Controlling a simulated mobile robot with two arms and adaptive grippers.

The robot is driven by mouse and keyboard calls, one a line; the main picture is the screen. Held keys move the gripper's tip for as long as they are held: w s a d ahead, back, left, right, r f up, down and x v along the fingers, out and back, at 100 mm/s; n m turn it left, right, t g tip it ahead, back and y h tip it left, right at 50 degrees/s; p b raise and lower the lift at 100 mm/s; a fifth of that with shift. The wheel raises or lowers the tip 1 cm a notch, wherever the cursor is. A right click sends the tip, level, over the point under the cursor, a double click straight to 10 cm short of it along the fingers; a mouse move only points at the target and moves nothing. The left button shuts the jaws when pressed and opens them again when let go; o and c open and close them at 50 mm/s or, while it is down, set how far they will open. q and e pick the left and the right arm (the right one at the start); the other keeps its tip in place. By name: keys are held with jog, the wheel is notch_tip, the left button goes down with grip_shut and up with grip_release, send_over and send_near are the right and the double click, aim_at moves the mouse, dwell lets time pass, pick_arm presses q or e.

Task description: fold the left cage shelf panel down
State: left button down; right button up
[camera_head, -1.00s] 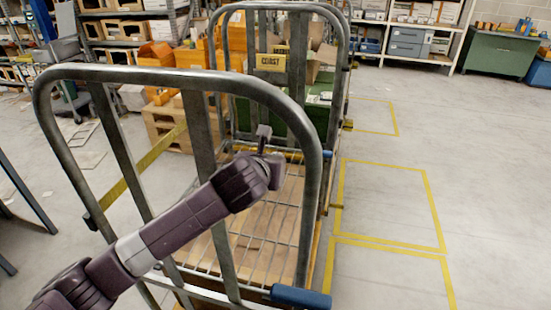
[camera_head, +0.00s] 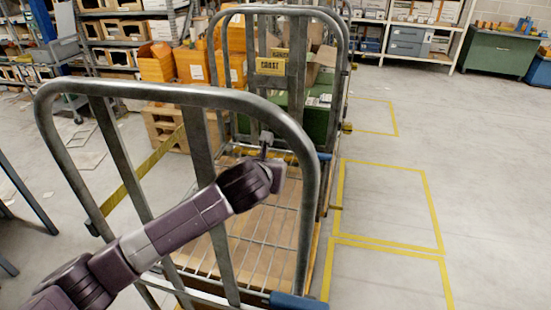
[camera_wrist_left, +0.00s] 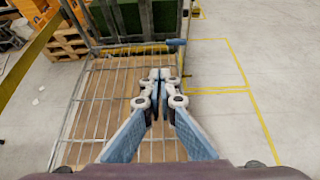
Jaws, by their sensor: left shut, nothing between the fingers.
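A wire grid panel (camera_head: 262,235) lies spread inside the near roll cage, above a wooden base. It also shows in the left wrist view (camera_wrist_left: 108,95), below and ahead of my fingers. The near cage's grey tube frame (camera_head: 180,96) stands upright. A blue sleeve (camera_head: 299,301) is at the grid's near right corner, and another blue piece (camera_wrist_left: 176,42) is at its far right. My left gripper (camera_head: 266,140) is shut and empty, over the far part of the grid; its fingertips (camera_wrist_left: 159,74) meet. Whether it touches the wires I cannot tell. My right gripper is out of view.
Beyond stands another tube frame with a yellow sign (camera_head: 270,66), a green crate (camera_head: 318,118) and cartons. Orange bins (camera_head: 157,66) and a wooden pallet (camera_head: 163,125) stand at the back left. The floor to the right, with yellow lines (camera_head: 392,245), is clear.

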pick_arm(q)
jog(key=shift+s+r, duration=0.1)
jog(key=shift+s, duration=0.05)
jog(key=v, duration=1.1)
jog(key=shift+s+a+r, duration=0.15)
jog(key=shift+s+r, duration=0.05)
jog(key=shift+s, duration=0.1)
